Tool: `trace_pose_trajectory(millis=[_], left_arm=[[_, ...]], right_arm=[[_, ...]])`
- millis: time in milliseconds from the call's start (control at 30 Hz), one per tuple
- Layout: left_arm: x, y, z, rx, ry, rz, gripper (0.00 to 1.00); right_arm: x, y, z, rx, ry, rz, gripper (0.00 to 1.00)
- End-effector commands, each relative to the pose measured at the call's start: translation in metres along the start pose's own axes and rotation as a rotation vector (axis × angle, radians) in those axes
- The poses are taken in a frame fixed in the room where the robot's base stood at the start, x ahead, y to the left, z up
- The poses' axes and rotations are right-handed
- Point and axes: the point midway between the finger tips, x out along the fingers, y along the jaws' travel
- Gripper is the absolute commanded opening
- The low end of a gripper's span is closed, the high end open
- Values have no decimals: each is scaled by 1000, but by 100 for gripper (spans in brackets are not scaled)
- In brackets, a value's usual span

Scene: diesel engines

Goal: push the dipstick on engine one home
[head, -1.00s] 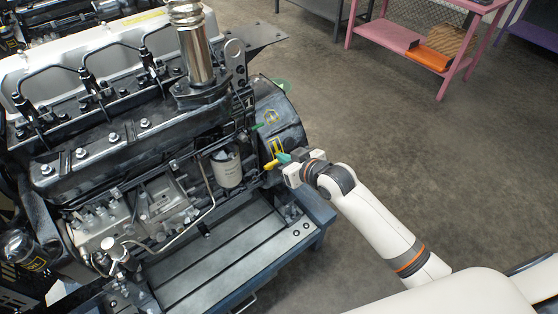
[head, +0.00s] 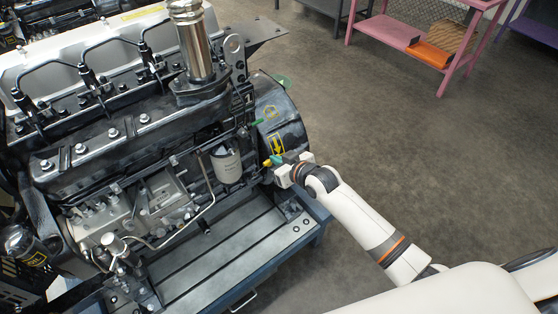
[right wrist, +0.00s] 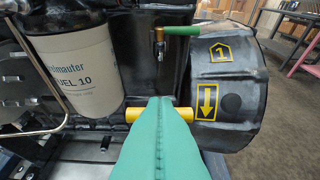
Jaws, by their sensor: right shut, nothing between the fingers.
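The dipstick appears to be the yellow crossbar handle (head: 266,163) low on engine one's right end, beside the white filter. It also shows in the right wrist view (right wrist: 181,115) as a level bar. My right gripper (head: 277,160) has its teal fingers pressed together, with nothing between them. In the right wrist view the fingers (right wrist: 158,108) cross in front of the yellow bar and hide its middle. Their tips are at or very near the bar; I cannot tell whether they touch. The dipstick's shaft and seat are hidden. My left gripper is not in view.
The white filter (right wrist: 72,70) hangs left of the handle. A green lever (right wrist: 183,30) on a brass fitting is above it. The black housing (right wrist: 228,85) with yellow "1" and arrow stickers is at right. Open floor (head: 400,130) lies right of the engine.

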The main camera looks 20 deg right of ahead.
Motion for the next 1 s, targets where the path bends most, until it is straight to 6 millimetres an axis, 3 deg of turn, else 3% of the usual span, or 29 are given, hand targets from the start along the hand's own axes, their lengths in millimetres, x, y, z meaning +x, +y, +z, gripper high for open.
trace_pose_trajectory(millis=[300,600,800,1000], left_arm=[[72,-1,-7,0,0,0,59],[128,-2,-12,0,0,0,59],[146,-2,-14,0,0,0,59],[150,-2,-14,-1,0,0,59]], right_arm=[[70,0,-53,0,-2,0,0],[126,1,-88,0,-2,1,0],[144,0,-98,-1,-3,0,0],[149,0,-100,0,0,0,0]])
